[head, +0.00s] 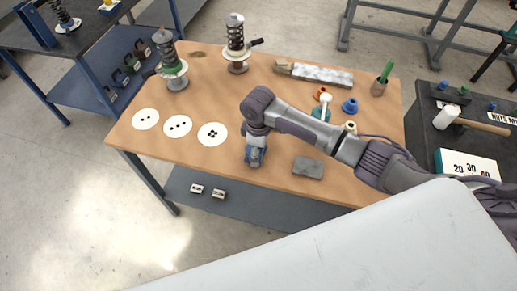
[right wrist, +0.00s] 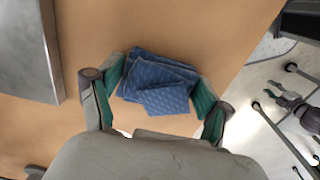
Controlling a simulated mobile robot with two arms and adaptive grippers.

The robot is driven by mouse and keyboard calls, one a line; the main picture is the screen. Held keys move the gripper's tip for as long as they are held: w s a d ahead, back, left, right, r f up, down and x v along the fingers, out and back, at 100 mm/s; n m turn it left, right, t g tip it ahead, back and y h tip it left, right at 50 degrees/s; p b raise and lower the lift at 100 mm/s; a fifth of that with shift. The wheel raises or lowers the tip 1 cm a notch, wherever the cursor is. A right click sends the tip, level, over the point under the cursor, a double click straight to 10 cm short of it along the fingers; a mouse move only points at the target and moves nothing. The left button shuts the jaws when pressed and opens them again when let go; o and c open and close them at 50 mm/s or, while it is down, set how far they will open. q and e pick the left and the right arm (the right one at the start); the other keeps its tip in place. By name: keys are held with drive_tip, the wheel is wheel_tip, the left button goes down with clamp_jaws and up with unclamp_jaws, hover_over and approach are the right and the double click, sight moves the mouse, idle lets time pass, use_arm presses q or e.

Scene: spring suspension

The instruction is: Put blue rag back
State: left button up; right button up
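The blue rag (right wrist: 160,82) lies folded in an uneven stack on the wooden table, near its edge, in the right wrist view. My right gripper (right wrist: 158,100) is open above it, with one green-padded finger on either side of the rag. I cannot tell whether the fingers touch it. In the head view my right gripper (head: 255,148) points down near the front edge of the wooden table (head: 180,153). The rag (head: 255,159) shows there only as a bit of blue, mostly hidden by the gripper. My left gripper is not in view.
A grey slab (head: 308,167) lies right of the gripper. White discs with holes (head: 212,134) lie to its left. Two spring assemblies (head: 236,45) stand at the back. Small coloured parts (head: 349,106) sit behind my arm. A dark table (head: 465,125) holds a mallet (head: 455,118).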

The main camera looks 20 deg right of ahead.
drive_tip(key=shift+o, duration=0.9)
wheel_tip(320, 180, up, 12)
drive_tip(key=shift+r+b, duration=0.2)
drive_tip(key=shift+b, duration=0.15)
